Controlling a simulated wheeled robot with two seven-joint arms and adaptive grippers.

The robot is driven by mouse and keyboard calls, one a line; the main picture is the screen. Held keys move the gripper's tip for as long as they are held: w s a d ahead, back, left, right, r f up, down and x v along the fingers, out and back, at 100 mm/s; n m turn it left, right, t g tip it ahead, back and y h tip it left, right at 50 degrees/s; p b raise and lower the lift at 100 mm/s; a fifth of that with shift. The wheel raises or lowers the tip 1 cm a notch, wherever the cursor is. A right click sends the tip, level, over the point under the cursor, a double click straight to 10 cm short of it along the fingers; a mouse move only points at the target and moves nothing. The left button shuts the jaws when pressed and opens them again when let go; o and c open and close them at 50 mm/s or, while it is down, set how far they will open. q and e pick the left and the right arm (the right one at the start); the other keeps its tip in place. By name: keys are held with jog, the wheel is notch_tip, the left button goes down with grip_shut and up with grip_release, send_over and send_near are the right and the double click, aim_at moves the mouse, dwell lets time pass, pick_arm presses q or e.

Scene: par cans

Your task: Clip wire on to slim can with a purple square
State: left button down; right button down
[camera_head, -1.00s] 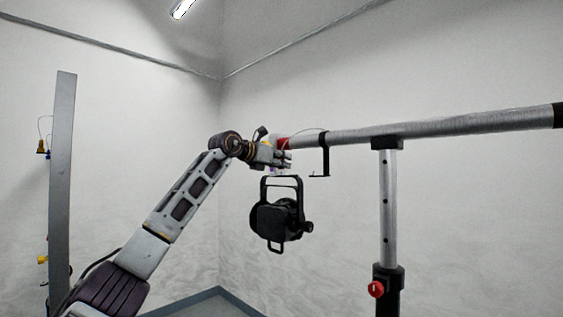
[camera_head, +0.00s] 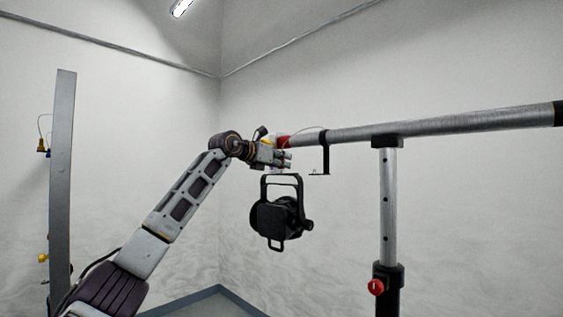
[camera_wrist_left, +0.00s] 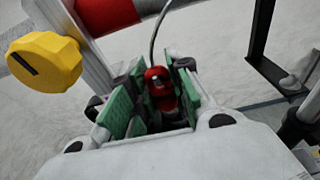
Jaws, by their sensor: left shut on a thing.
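A black par can (camera_head: 279,217) with a yoke shows in the head view, below the left end of the silver bar. I see no purple square on it. My left gripper (camera_head: 288,158) is just above its yoke, near the bar's end. In the left wrist view my left gripper (camera_wrist_left: 150,100) has its green-lined fingers shut on a red clip (camera_wrist_left: 159,82). A thin grey wire (camera_wrist_left: 153,42) rises from the clip. In the head view the wire (camera_head: 308,118) arcs toward the bar. The clip is hidden there by the fingers. My right gripper is not in view.
The silver horizontal bar (camera_head: 450,124) rests on a stand (camera_head: 389,200) with a red knob (camera_head: 376,287). A black hook bracket (camera_head: 326,155) hangs from the bar, right of my gripper. A yellow knob (camera_wrist_left: 45,62) is close by on the left. A grey post (camera_head: 62,190) stands far left.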

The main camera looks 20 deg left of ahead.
pick_arm(q)
jog(key=shift+f+b, duration=0.3)
jog(key=shift+f, duration=0.35)
dwell(1.3)
jog(key=shift+f, duration=0.1)
dwell(0.4)
jog(key=c, duration=1.2)
grip_release()
jog(key=shift+s, duration=0.1)
jog(key=v, duration=1.1)
jog(key=shift+s, duration=0.4)
jog(key=shift+a, duration=0.1)
